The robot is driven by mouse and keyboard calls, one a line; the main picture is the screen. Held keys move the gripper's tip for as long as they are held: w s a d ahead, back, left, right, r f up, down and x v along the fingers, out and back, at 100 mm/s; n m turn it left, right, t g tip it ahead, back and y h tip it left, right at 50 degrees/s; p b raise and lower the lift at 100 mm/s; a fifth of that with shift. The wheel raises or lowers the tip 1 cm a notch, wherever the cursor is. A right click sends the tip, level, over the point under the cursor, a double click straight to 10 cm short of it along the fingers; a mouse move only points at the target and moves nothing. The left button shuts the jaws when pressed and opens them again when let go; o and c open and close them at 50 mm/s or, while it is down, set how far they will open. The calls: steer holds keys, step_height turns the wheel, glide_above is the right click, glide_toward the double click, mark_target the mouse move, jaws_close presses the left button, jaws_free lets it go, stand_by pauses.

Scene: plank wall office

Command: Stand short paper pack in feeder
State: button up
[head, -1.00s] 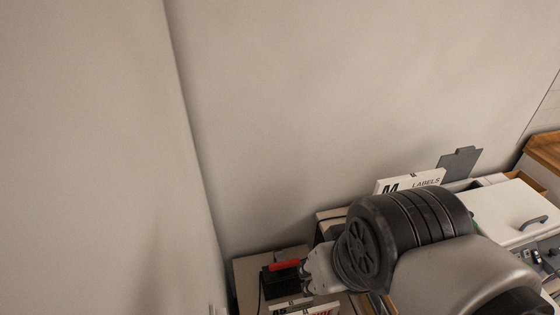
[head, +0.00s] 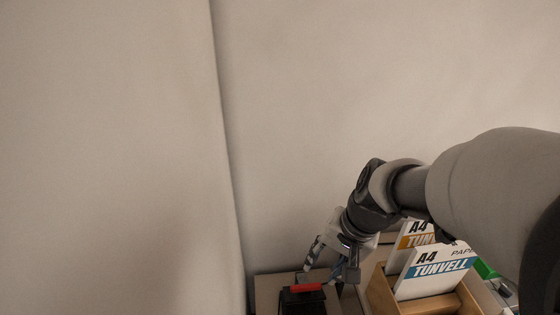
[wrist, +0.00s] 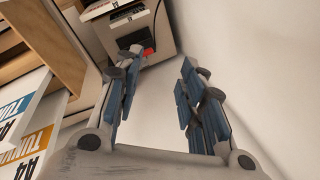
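My gripper (head: 330,268) hangs at the low middle of the head view, above and beside a dark device with a red part (head: 305,288). The red part (wrist: 148,51) shows just behind the left fingertip. A pale box-like unit with a white lettered piece (wrist: 127,17) is at the top of the wrist view. I cannot tell whether that piece is the short paper pack, and I cannot pick out the feeder for sure.
A wooden rack (head: 381,294) right of my gripper holds A4 TUNVELL packs, one with a blue band (head: 440,270) and one with an orange band (head: 416,236). A green item (head: 485,268) lies farther right. The plain wall (head: 320,110) stands close behind.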

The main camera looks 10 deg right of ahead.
steer(key=w+d+f+m+g+y+p, duration=0.1)
steer(key=w+d+f+m, duration=0.15)
steer(key=f, duration=0.35)
steer(key=w+d+f+m+p, duration=0.1)
steer(key=w+f+m, duration=0.2)
steer(key=f, duration=0.3)
steer(key=s+d+f+m+g+y+p, duration=0.1)
steer(key=d+f+m, duration=0.15)
steer(key=f, duration=0.65)
steer(key=s+d+f+m+p, duration=0.1)
steer(key=f+m, duration=0.3)
steer(key=f, duration=0.4)
steer(key=b+x, duration=0.2)
steer(key=x, duration=0.9)
steer(key=shift+b, duration=0.35)
steer(key=b+x, duration=0.1)
steer(key=x, duration=0.5)
steer(key=shift+w, duration=0.2)
steer(key=shift+a, duration=0.1)
steer(key=shift+f+b, duration=0.25)
steer(key=shift+b, duration=0.45)
steer(key=shift+c, duration=0.4)
jaws_close()
